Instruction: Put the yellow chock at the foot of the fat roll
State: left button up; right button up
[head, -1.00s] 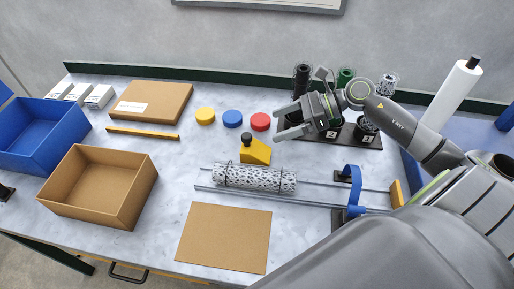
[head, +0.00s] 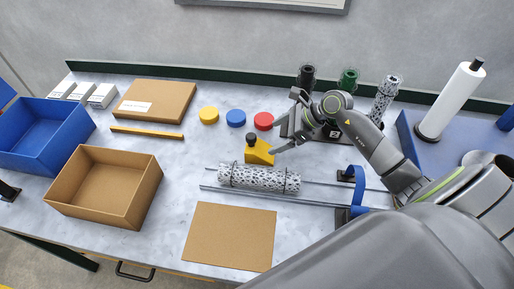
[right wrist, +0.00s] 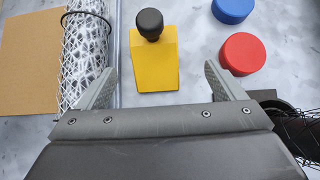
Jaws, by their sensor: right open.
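The yellow chock (head: 260,154), a wedge with a black knob (head: 251,138), stands on the table just behind the fat roll. The fat roll (head: 258,178), white-and-black mesh with dark bands, lies across two thin metal rails. A gap shows between chock and roll in the right wrist view, where the roll (right wrist: 87,45) is left of the chock (right wrist: 154,62). My right gripper (head: 284,123) is open and empty, right of the chock. In its wrist view the fingers (right wrist: 160,86) are spread to either side of the chock's near end. My left gripper is not in view.
Red (head: 263,121), blue (head: 236,118) and yellow (head: 209,115) discs lie behind the chock. Upright rolls (head: 349,80) stand behind my right gripper. A blue arch (head: 359,185) stands at the rails' right. A brown sheet (head: 230,237) lies in front; an open cardboard box (head: 150,185) stands left.

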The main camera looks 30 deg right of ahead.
aim_at(258, 146)
jog(key=p+x, duration=0.1)
jog(key=x, duration=0.4)
jog(key=shift+w+a, duration=0.1)
jog(key=shift+a, duration=0.05)
jog(key=shift+w+a+f+p, duration=0.1)
jog(key=shift+a+f+p, duration=0.15)
jog(key=shift+p, duration=0.3)
jog(key=x, duration=0.1)
jog(key=p+x, duration=0.2)
jog(key=x, duration=0.1)
jog(key=shift+s+a, duration=0.15)
jog(key=shift+s, duration=0.15)
jog(key=shift+w+a+f, duration=0.15)
jog(key=shift+f, duration=0.2)
jog(key=c, duration=1.4)
jog(key=shift+r, duration=0.1)
